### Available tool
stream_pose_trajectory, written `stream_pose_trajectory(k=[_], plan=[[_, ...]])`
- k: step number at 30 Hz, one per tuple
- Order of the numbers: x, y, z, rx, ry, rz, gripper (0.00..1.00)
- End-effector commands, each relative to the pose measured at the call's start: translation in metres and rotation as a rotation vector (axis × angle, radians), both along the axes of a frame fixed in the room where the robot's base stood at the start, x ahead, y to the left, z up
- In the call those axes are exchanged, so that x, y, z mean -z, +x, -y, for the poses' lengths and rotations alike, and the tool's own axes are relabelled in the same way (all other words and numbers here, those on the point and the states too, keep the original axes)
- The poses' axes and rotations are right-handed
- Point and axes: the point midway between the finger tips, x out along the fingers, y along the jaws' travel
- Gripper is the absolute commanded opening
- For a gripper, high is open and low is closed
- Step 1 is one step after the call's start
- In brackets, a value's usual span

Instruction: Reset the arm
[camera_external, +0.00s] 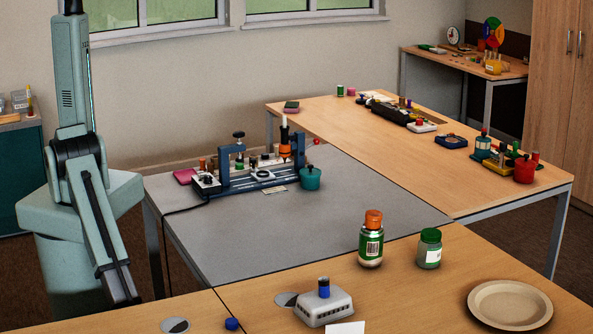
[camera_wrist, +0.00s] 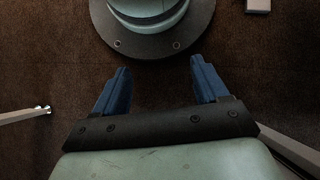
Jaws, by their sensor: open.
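My arm (camera_external: 95,200) stands at the left in the external view, folded so that its forearm slants down beside the tables. My gripper (camera_wrist: 159,66) shows in the wrist view with its two blue fingers wide apart and nothing between them. It points down over the dark brown floor, with the round foot of my base just beyond the fingertips. In the external view the fingers cannot be made out at the low end of the arm.
The grey table (camera_external: 330,225) carries a blue fixture (camera_external: 265,178). On the front wooden table stand an orange-lidded jar (camera_external: 370,248), a green-lidded jar (camera_external: 429,252), a plate (camera_external: 510,303) and a grey box (camera_external: 323,309). Table legs (camera_wrist: 20,116) flank my gripper. The grey tabletop's right half is clear.

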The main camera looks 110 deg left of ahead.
Motion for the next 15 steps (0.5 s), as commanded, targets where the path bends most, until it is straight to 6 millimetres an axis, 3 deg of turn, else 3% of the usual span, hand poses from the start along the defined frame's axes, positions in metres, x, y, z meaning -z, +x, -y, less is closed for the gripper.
stream_pose_trajectory(k=[3,15], plan=[[-0.008,0.002,-0.026,-0.074,-0.005,0.002,0.73],[-0.026,-0.003,-0.096,-0.306,-0.022,0.016,0.73]])
